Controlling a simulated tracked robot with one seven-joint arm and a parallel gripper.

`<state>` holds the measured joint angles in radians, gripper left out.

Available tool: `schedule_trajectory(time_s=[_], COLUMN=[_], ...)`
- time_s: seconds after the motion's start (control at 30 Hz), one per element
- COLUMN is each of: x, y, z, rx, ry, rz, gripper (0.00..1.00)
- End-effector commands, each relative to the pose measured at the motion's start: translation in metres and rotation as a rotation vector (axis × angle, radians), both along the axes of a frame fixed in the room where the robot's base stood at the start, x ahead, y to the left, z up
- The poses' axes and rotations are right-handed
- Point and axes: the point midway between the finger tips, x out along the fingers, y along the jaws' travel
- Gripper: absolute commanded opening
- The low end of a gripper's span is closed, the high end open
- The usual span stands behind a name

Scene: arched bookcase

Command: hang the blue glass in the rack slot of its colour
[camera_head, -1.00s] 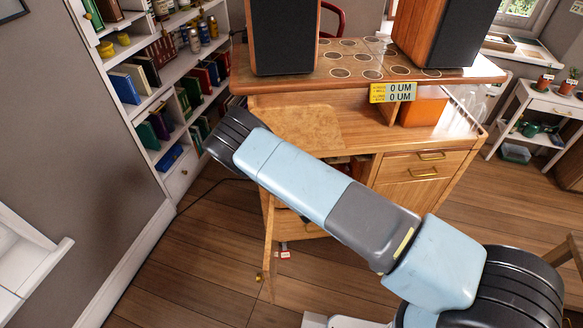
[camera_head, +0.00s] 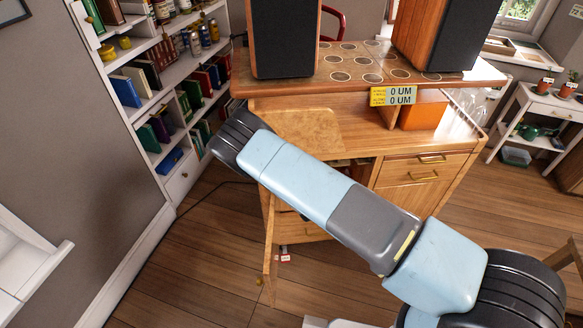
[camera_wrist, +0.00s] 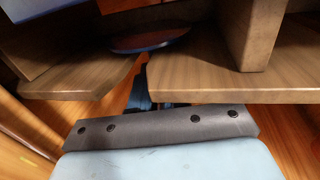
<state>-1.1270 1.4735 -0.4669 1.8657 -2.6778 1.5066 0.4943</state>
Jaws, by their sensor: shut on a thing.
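In the wrist view a dark round foot with a blue rim, which looks like that of the blue glass (camera_wrist: 150,40), lies over the wooden rack boards (camera_wrist: 205,80). It sits at the inner end of a narrow slot between two boards. Below the slot a blue part shows, partly hidden by my gripper (camera_wrist: 150,105); I cannot tell whether it is bowl or finger. My gripper is shut on the glass, and its fingertips are mostly hidden. Whether the foot rests on the boards I cannot tell. In the head view the gripper and glass are hidden.
A wooden upright (camera_wrist: 252,35) stands on the board right of the slot. In the head view, a wooden cabinet (camera_head: 400,145) with two dark speakers (camera_head: 285,40) on top stands behind my arm. A white bookcase (camera_head: 150,105) is at the left; clear wooden floor lies in front.

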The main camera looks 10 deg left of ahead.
Motion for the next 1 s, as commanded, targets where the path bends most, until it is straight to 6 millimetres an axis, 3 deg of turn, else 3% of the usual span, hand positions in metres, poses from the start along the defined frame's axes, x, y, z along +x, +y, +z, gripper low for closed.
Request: schedule_trajectory(time_s=[0.23, 0.27, 0.57, 0.83, 1.0], x=[0.0, 0.0, 0.0, -0.001, -0.014], y=[0.0, 0.0, 0.0, -0.001, -0.008], z=[0.0, 0.0, 0.0, 0.0, -0.001], rx=[0.001, 0.001, 0.0, 0.0, -0.001], ry=[-0.001, -0.001, 0.0, 0.0, 0.002], rz=[0.0, 0.0, 0.0, 0.0, 0.001], gripper=[0.0, 0.17, 0.44, 0.44, 0.44])
